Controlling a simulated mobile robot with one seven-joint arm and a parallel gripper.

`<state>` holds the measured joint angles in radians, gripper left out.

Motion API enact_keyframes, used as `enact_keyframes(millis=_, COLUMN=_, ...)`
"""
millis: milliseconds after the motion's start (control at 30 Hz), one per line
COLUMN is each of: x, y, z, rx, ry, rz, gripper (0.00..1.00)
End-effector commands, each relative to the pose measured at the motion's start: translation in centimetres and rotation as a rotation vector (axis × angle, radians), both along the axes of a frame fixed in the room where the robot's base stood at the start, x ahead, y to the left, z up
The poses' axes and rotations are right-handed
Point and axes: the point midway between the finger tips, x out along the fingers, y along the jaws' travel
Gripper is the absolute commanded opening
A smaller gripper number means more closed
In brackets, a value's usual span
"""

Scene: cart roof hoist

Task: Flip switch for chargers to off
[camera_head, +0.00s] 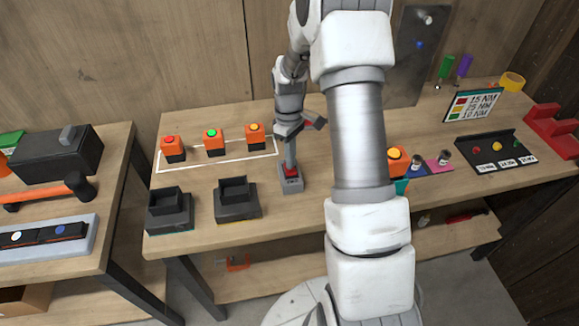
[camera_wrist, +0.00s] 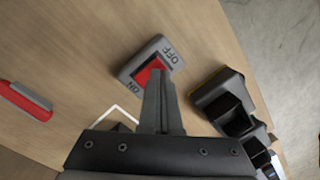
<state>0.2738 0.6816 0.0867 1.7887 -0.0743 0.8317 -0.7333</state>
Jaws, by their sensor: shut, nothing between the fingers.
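The switch is a grey box with a red rocker (camera_wrist: 149,72), marked OFF (camera_wrist: 168,56) at its upper right and ON at its lower left in the wrist view. In the head view its grey box (camera_head: 291,186) sits on the middle table. My gripper (camera_head: 290,164) points down over it, shut and empty. In the wrist view my gripper's fingertips (camera_wrist: 157,76) overlap the red rocker's lower part; I cannot tell if they touch it. Which side of the rocker is pressed is unclear. Two black chargers (camera_head: 170,212) (camera_head: 237,201) stand left of the switch.
Orange blocks with coloured buttons (camera_head: 213,141) stand in a white outline behind the chargers. An orange block with a yellow button (camera_head: 397,158) is right of my arm. A red-and-grey object (camera_wrist: 26,100) lies left in the wrist view. A grey upright panel (camera_head: 413,50) stands behind.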

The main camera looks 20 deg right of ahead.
Motion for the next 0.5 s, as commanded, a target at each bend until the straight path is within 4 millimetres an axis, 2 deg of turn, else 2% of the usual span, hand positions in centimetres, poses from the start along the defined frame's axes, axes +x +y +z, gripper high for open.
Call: enact_keyframes(millis=500, x=-0.13, y=0.03, z=-0.87, rx=0.000, ry=0.000, rz=0.000, gripper=0.00)
